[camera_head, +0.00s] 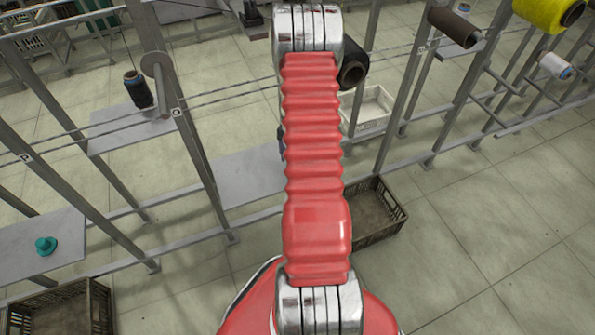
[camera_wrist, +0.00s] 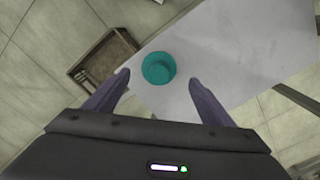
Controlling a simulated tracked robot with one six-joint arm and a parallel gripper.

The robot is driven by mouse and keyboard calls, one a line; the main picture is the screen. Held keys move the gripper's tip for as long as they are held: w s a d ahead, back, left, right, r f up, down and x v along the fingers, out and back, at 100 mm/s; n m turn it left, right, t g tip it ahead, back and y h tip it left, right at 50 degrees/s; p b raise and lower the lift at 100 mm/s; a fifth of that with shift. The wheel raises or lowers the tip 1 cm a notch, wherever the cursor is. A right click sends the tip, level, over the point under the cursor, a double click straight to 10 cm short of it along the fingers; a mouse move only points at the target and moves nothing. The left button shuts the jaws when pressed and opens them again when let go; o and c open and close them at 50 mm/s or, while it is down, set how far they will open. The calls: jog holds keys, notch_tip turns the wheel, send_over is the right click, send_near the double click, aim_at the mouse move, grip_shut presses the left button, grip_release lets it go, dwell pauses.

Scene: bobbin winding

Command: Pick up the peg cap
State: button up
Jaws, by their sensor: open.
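The peg cap is a small teal piece with a wider rim. In the head view the peg cap (camera_head: 46,245) sits on a grey shelf plate (camera_head: 25,238) at the lower left. In the wrist view the peg cap (camera_wrist: 158,68) shows from above, near the edge of the grey plate (camera_wrist: 250,50). My gripper (camera_wrist: 158,82) is open, with its two purple fingers on either side of the cap's place in the picture. Nothing is between the fingers that I can see held. The gap in depth between fingertips and cap is hard to tell. In the head view my gripper is out of sight.
A brown crate (camera_wrist: 105,58) stands on the floor beside the plate; a crate (camera_head: 62,312) also shows below the shelf in the head view. Metal frame posts (camera_head: 180,110) and rails rise around the shelves.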

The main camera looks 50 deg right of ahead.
jog(key=shift+f, duration=2.35)
jog(key=c, duration=1.1)
